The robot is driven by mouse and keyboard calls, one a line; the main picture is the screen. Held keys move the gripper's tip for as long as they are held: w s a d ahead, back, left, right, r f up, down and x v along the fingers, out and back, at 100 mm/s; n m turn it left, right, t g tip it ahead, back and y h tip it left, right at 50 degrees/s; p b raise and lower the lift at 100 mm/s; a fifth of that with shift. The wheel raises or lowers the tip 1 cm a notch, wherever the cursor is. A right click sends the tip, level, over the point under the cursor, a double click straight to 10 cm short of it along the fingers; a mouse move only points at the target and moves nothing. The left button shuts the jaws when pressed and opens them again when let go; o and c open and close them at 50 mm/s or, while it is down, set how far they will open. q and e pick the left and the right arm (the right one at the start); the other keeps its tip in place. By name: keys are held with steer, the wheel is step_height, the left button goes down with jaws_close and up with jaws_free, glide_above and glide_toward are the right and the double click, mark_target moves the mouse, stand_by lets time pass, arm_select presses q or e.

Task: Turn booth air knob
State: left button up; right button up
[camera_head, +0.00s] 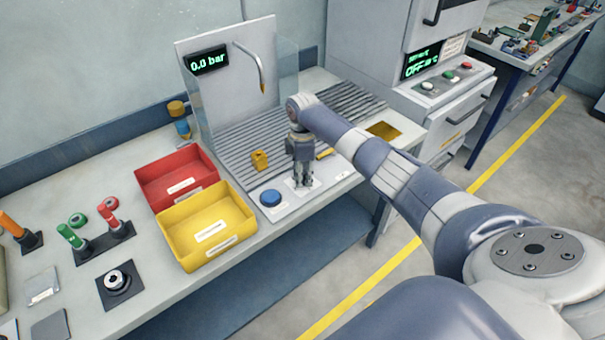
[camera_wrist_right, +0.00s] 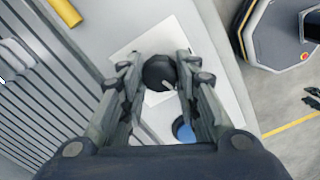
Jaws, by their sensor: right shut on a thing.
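The booth air knob (camera_wrist_right: 159,72) is a round black knob with a light pointer mark on a white plate, seen in the right wrist view. My right gripper (camera_wrist_right: 158,75) has its two fingers on either side of the knob, shut on it. In the head view my right gripper (camera_head: 302,183) points down at the front panel of the booth and hides the knob. The booth display (camera_head: 208,62) reads 0.0 bar. My left gripper is in neither view.
A blue button (camera_head: 270,198) sits left of the gripper. A yellow bin (camera_head: 217,255) and a red bin (camera_head: 148,196) stand further left. A yellow block (camera_head: 259,160) lies on the slatted booth floor (camera_head: 235,140). An oven-like cabinet (camera_head: 452,105) stands at the right.

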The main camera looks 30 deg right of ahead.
steer(key=shift+w+r, duration=0.1)
steer(key=o, duration=1.1)
step_height(320, 180, up, 12)
stand_by(0.4)
